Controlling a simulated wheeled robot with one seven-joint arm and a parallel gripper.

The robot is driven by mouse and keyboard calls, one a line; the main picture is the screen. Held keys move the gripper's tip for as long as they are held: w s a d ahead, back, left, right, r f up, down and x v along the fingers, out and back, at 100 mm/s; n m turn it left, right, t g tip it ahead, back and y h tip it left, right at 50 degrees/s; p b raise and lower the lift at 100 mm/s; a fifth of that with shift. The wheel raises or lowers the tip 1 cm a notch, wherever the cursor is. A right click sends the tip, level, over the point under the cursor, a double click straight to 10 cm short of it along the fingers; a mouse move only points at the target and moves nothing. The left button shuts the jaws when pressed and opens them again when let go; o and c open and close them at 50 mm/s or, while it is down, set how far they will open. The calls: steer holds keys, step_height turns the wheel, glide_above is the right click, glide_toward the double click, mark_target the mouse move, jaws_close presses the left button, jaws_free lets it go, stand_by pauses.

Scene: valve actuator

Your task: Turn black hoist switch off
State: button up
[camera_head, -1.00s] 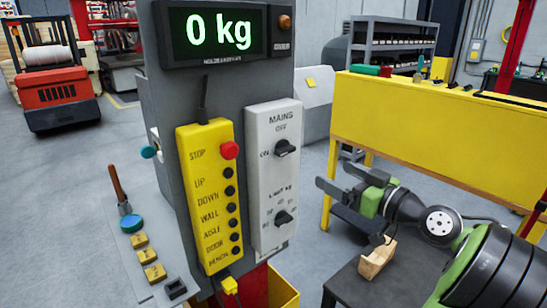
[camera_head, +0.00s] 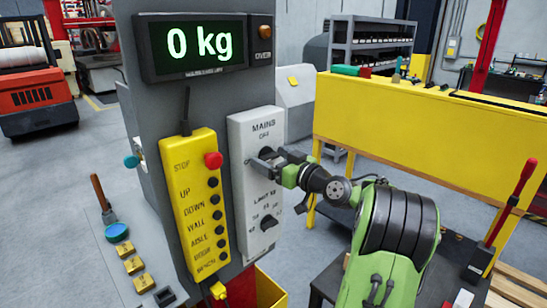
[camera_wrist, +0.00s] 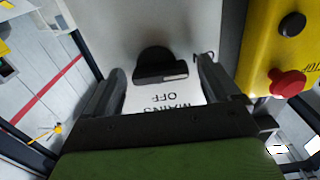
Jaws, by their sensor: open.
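The white switch panel (camera_head: 245,133) stands on the grey column and carries a black MAINS switch (camera_wrist: 155,64) at its top and a second black knob (camera_head: 268,222) lower, under LIMIT. My gripper (camera_head: 262,160) is at the MAINS switch, partly hiding it in the head view. In the wrist view, which is upside down, my open gripper (camera_wrist: 166,82) has one finger on each side of the switch, with gaps between. MAINS and OFF are printed between the fingers. The switch handle lies nearly level in that view, with a pale mark at its right end.
Left of the panel is a yellow pendant box (camera_head: 193,206) with a red STOP button (camera_head: 213,160), also close to the right finger in the wrist view (camera_wrist: 288,83). A display (camera_head: 199,43) reads 0 kg. A yellow bench (camera_head: 410,140) stands behind my arm.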

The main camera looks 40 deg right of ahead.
steer(key=c, duration=1.1)
steer(key=shift+o, duration=0.2)
